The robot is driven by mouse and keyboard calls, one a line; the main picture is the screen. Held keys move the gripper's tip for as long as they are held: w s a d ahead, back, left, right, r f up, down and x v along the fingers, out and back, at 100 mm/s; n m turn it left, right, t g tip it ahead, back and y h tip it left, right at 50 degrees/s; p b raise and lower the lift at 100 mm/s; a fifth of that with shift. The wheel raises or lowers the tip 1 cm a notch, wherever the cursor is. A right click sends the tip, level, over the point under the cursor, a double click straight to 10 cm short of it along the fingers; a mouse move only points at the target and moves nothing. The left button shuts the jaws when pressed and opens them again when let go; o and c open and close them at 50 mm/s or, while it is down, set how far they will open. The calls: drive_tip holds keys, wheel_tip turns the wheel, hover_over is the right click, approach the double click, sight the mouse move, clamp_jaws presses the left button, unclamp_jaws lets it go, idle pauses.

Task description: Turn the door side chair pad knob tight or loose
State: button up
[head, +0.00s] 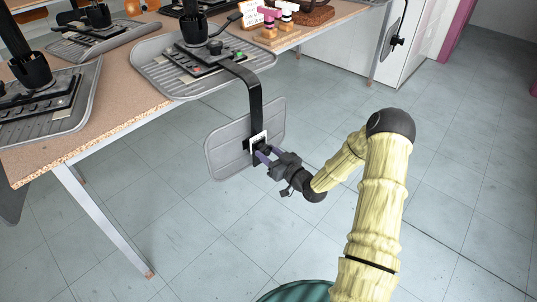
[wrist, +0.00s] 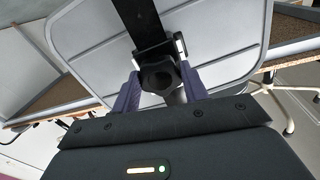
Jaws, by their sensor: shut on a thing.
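The chair's grey back pad (head: 222,152) hangs beside the table on a bent black bar (head: 255,97). A dark knob (wrist: 158,77) sits at the bar's lower end, in a bracket with pale edges, against the pad. My gripper (head: 264,153) is shut on the knob, with one purple finger on each side of it. The wrist view shows my gripper (wrist: 160,74) close up, with the grey pad (wrist: 95,45) behind. The knob's thread and how tight it is cannot be seen.
The chair's grey seat shell (head: 160,75) rests upturned on the wooden table (head: 120,105), with other stripped chairs to the left. A metal table leg (head: 105,225) stands left of the pad. A white cabinet or door (head: 350,55) is behind. The floor (head: 465,190) at right is clear.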

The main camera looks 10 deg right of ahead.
drive_tip(key=n+b, duration=0.2)
drive_tip(key=n, duration=0.5)
drive_tip(key=shift+a+f+b, duration=0.1)
drive_tip(key=shift+f+b, duration=0.05)
drive_tip(key=shift+b, duration=0.15)
drive_tip(key=n+b, duration=0.4)
drive_tip(key=n, duration=0.2)
drive_tip(key=shift+b, duration=0.35)
drive_tip(key=n+b, duration=0.4)
drive_tip(key=shift+f+n, duration=0.1)
drive_tip(key=shift+n, duration=0.3)
drive_tip(key=n+b, duration=0.3)
drive_tip(key=b, duration=0.2)
drive_tip(key=shift+n, duration=0.4)
drive_tip(key=n+b, duration=0.2)
drive_tip(key=b, duration=0.1)
drive_tip(key=shift+r+n+b, duration=0.35)
drive_tip(key=shift+n+b, duration=0.9)
drive_tip(key=shift+n, duration=0.05)
